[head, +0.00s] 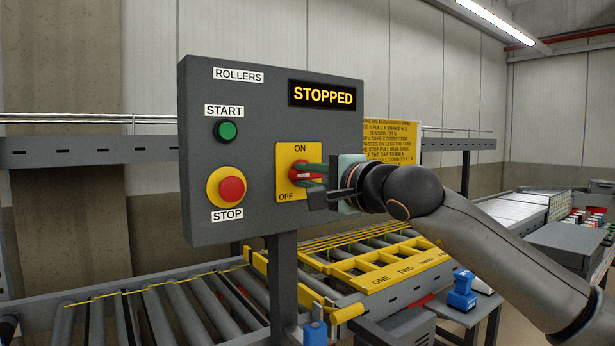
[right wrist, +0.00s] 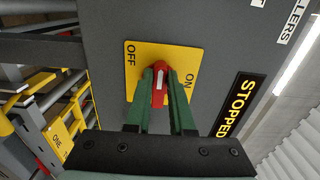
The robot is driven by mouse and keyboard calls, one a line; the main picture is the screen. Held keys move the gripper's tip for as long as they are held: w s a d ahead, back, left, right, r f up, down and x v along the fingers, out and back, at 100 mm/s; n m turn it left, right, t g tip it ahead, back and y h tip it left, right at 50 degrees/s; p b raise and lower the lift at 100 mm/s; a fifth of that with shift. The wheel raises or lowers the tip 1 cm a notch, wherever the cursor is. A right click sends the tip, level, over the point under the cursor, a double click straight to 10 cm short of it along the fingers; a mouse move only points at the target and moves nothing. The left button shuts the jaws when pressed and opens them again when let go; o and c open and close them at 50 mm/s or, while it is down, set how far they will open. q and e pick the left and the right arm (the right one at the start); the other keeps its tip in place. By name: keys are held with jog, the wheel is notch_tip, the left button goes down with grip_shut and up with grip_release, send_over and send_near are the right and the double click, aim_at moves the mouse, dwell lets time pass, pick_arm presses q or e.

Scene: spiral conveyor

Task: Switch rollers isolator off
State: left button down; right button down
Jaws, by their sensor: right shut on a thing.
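The rollers isolator is a red rotary handle (head: 298,174) on a yellow plate (head: 286,150) marked ON at the top and OFF at the bottom left. In the right wrist view the handle (right wrist: 159,88) shows a white stripe and lies roughly crosswise to the line between OFF and ON. My right gripper (head: 310,173) is shut on the handle, with a green finger on each side of it in the right wrist view. In the head view the fingers hide part of the handle. My left gripper is not in view.
The grey panel (head: 230,110) carries a green START button (head: 226,130), a red STOP button (head: 231,190) and a display (head: 322,95) reading STOPPED. Below are the roller conveyor (head: 180,305) and a yellow frame (head: 385,270). A blue object (head: 461,290) stands at the right.

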dwell(0.3)
jog(key=c, duration=0.8)
grip_release()
jog(key=b+v, duration=0.3)
jog(key=v, duration=0.9)
jog(key=shift+s+d, duration=0.15)
jog(key=shift+s, duration=0.05)
